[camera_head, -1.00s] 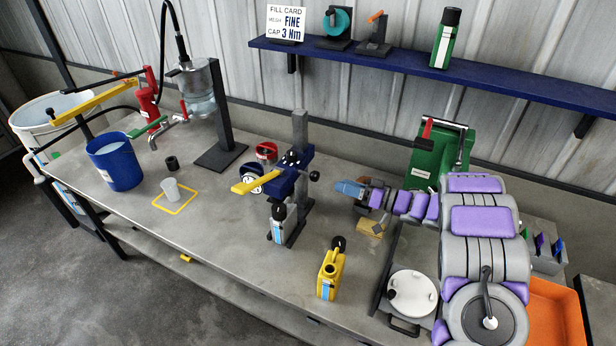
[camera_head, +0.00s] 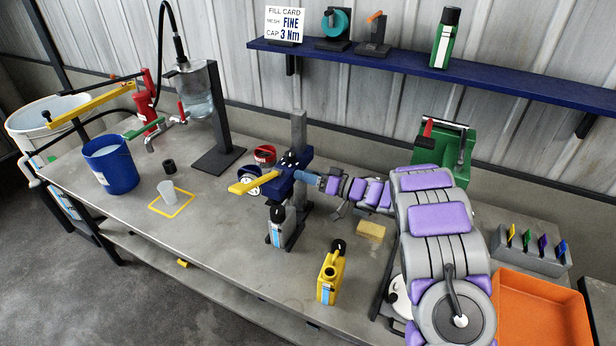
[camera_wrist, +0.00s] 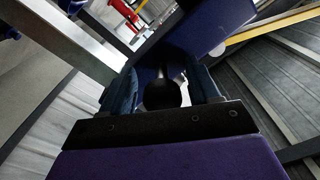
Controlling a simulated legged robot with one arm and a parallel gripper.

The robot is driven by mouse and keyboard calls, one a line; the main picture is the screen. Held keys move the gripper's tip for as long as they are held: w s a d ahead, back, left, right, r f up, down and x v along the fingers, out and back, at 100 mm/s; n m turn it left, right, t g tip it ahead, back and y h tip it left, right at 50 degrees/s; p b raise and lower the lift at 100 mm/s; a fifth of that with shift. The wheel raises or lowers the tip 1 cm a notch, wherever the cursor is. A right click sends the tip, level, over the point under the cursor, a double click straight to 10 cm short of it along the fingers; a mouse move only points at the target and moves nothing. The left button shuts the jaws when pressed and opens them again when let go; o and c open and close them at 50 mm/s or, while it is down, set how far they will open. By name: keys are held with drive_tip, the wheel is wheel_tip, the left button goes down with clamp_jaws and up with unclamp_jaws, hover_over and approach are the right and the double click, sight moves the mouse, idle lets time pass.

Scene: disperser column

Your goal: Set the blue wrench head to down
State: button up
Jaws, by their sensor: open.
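The blue wrench head (camera_head: 284,187) sits partway up a grey post (camera_head: 299,130), with a yellow lever (camera_head: 252,183) sticking out to the left. It also shows as a blue block in the wrist view (camera_wrist: 212,30). My gripper (camera_head: 314,180) is at the right side of the head. In the wrist view, its two blue fingers (camera_wrist: 163,80) are open on either side of a black ball knob (camera_wrist: 163,94). Whether the fingers touch the knob, I cannot tell. In the head view the knob is hidden by my gripper.
A red-topped gauge (camera_head: 265,155) is behind the lever. An orange tray (camera_head: 540,305) is at the right.

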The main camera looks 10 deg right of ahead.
clamp_jaws()
idle(0.4)
